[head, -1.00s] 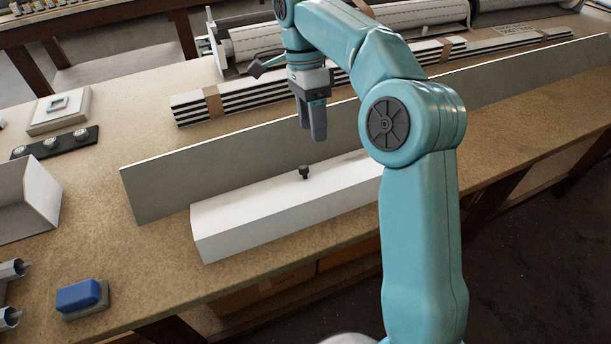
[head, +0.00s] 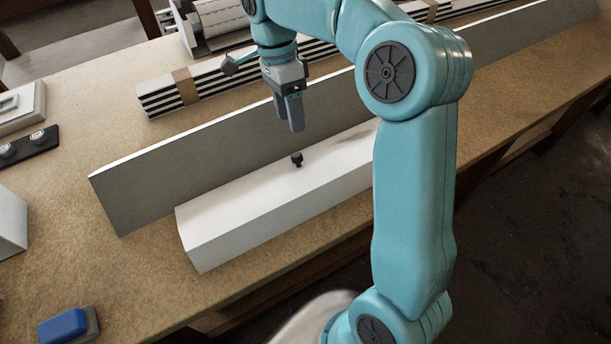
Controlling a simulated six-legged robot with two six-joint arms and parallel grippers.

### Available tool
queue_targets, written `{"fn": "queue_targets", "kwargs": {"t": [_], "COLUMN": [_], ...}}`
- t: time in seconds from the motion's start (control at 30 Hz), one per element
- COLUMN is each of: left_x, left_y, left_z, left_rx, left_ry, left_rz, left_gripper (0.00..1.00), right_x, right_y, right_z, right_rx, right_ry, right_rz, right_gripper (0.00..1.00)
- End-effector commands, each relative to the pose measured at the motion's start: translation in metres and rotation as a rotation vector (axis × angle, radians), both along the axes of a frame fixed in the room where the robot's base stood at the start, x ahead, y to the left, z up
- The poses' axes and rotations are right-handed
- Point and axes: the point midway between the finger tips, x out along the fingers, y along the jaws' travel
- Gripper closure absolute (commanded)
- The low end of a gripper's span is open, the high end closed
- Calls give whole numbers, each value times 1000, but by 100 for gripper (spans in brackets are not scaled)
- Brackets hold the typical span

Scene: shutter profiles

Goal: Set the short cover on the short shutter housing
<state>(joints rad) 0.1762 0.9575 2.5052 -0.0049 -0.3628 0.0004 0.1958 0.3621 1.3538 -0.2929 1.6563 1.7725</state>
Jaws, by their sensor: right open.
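A long white box-shaped piece (head: 260,212) with a small black knob (head: 297,159) on top lies along the front of the bench; it looks like the short cover. I cannot tell whether a housing is under it. My right gripper (head: 293,118) points down just above the knob, apart from it. It is open and empty, though its fingers overlap in this view. My right arm hides the right end of the white piece. My left gripper is not in view. I cannot clearly make out the short shutter housing.
A long upright grey panel (head: 200,165) stands right behind the white piece. Behind it lie banded striped slats (head: 215,80) and a roller (head: 222,18). A blue block (head: 62,325) is at the front left, a black knob strip (head: 30,145) farther back.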

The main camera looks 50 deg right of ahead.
Motion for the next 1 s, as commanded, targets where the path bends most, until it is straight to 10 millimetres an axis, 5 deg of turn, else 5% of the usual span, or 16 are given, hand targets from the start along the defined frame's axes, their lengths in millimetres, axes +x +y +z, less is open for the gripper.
{"fn": "queue_targets", "kwargs": {"t": [0.1, 0.6, 0.93, 1.0], "left_x": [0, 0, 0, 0], "left_y": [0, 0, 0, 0], "left_z": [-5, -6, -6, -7], "left_rx": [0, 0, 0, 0], "left_ry": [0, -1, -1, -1], "left_rz": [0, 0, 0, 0], "left_gripper": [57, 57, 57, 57], "right_x": [-8, -20, -21, -21], "right_y": [3, 4, 5, 5], "right_z": [-26, -85, -95, -95], "right_rx": [1, 0, 0, 1], "right_ry": [5, 6, 2, 3], "right_rz": [2, 2, 1, 2], "right_gripper": [43, 43, 43, 63]}}
